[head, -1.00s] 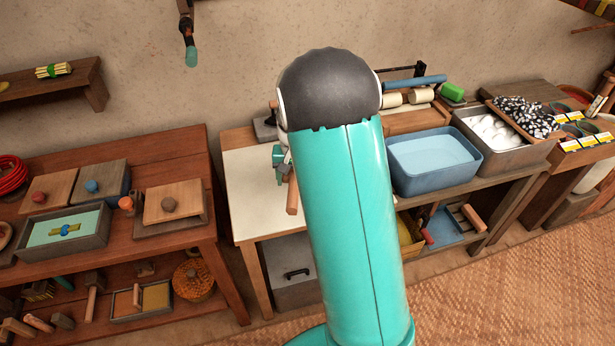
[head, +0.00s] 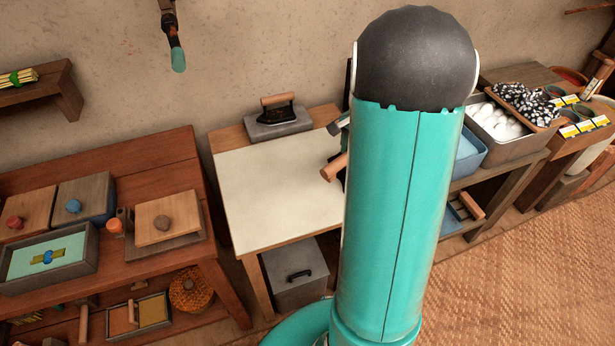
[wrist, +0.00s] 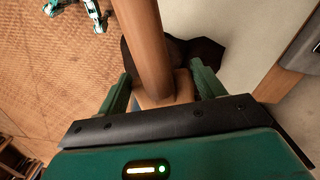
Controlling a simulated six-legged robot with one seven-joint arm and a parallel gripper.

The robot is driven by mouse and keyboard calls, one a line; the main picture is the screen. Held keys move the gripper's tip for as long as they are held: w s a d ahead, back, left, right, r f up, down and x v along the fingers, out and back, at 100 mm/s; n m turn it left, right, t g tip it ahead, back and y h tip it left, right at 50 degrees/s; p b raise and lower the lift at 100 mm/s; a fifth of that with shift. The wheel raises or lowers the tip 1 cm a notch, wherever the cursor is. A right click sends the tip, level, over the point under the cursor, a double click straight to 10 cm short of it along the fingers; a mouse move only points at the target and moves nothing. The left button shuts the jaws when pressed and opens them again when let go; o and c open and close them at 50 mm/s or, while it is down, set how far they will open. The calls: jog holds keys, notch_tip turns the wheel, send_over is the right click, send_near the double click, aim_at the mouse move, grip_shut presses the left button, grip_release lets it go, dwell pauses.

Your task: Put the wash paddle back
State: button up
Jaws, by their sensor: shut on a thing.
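My gripper (wrist: 165,88) is shut on a round wooden handle, which I take to be the wash paddle (wrist: 145,40); the handle stands up between the green fingers in the wrist view. In the head view the handle's end (head: 334,168) sticks out left of my arm, above the white-topped table. My arm hides most of the gripper and the rest of the paddle. A dark shape shows behind the handle in the wrist view; I cannot tell what it is. The blue wash basin (head: 469,155) is mostly hidden behind my arm.
The white-topped table (head: 265,185) is clear in front, with an iron (head: 278,112) on a grey block at its back. A red-brown bench (head: 150,160) with boxes stands left. A grey tray (head: 515,140) stands right. A dark tool (head: 172,30) hangs on the wall.

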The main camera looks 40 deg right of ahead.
jog(key=w+a+f, duration=0.2)
jog(key=w+f, duration=0.1)
jog(key=w+a+f, duration=0.6)
jog(key=shift+w, duration=0.3)
jog(key=shift+w+a+f, duration=0.15)
jog(key=shift+f, duration=1.55)
jog(key=shift+f, duration=0.5)
jog(key=o, duration=1.1)
jog(key=shift+r, duration=0.1)
